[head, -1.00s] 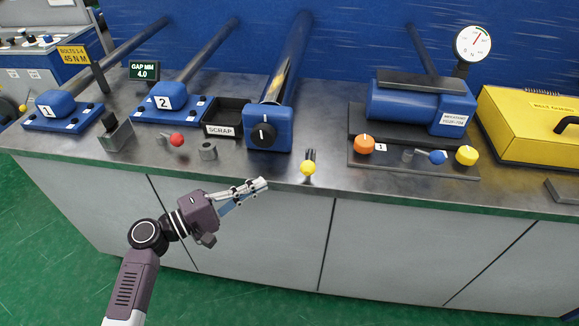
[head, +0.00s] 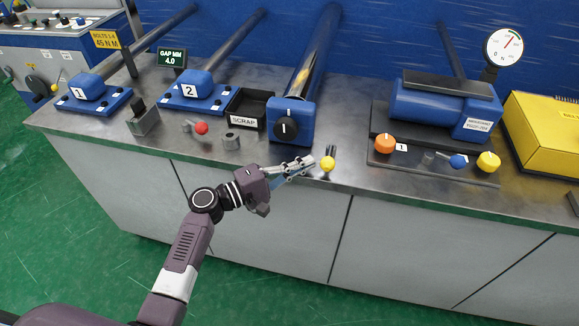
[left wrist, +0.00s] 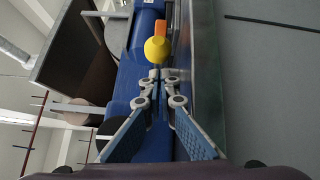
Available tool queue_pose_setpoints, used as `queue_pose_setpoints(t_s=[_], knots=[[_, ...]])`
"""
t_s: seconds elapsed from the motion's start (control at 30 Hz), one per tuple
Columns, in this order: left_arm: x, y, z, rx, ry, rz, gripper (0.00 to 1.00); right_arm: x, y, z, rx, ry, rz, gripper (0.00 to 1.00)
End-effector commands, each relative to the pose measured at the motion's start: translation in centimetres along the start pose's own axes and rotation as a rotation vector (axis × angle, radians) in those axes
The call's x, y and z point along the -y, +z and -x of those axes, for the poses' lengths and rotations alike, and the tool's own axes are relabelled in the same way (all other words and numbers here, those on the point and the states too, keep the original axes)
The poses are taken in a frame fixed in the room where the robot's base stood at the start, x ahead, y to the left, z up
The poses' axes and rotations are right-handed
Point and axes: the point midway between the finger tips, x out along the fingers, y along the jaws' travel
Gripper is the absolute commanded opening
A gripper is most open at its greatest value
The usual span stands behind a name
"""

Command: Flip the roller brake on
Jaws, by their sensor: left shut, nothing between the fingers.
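A lever with a yellow ball knob (head: 327,164) stands at the front edge of the metal bench, in front of the blue roller block with a black dial (head: 285,128). No label on this lever is readable. My left gripper (head: 311,162) is shut and empty, its fingertips just left of the yellow knob. In the left wrist view, the yellow knob (left wrist: 157,50) is straight beyond the closed fingertips (left wrist: 158,75); I cannot tell whether they touch. Other levers have a red knob (head: 201,128) and a blue knob (head: 458,161). My right gripper is not in view.
The bench (head: 350,190) also holds a scrap bin (head: 243,122), blue blocks 1 (head: 90,86) and 2 (head: 190,90), a panel with an orange knob (head: 385,143), a dial gauge (head: 505,47) and a yellow case (head: 545,135). The green floor in front is clear.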

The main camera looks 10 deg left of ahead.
Motion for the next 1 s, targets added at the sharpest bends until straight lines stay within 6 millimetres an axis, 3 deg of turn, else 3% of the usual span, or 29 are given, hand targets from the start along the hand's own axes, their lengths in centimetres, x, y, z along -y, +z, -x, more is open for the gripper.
queue_pose_setpoints(t_s=[0.2, 1.0], knots=[[0.0, 0.0, -1.6, 0.000, 0.000, -0.001, 0.00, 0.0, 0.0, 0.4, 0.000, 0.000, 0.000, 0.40], [0.1, 0.3, -1.6, -0.068, 0.009, -0.002, 0.00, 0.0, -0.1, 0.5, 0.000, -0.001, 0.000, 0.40]])
